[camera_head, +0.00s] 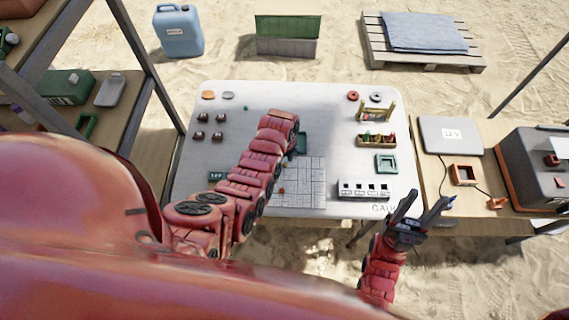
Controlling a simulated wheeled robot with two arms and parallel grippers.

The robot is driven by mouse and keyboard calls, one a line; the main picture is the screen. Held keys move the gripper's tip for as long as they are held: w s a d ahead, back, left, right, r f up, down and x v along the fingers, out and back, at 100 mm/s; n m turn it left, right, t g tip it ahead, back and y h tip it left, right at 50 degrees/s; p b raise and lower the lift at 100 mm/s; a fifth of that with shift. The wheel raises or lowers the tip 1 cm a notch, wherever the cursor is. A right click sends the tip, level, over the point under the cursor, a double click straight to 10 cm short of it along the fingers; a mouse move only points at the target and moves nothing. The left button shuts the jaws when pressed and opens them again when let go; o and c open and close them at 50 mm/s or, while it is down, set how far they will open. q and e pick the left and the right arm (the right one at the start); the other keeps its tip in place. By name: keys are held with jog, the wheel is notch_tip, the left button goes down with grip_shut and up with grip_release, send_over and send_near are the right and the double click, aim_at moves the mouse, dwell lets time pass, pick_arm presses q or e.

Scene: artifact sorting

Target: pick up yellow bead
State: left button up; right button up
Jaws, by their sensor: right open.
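I cannot make out a yellow bead; it may be hidden or too small to tell. A small green dot (245,108) lies on the white table (330,105) at the upper left. My right gripper (421,205) is open and empty, beyond the table's front right corner.
A wooden rack with small coloured items (376,140), a green square frame (387,163) and a white slotted block (363,189) stand at the right. Several dark brown pieces (218,136) sit at the left. The table's upper middle is clear.

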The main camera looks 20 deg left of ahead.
pick_arm(q)
grip_shut()
jog(key=shift+r, duration=0.1)
dwell(0.4)
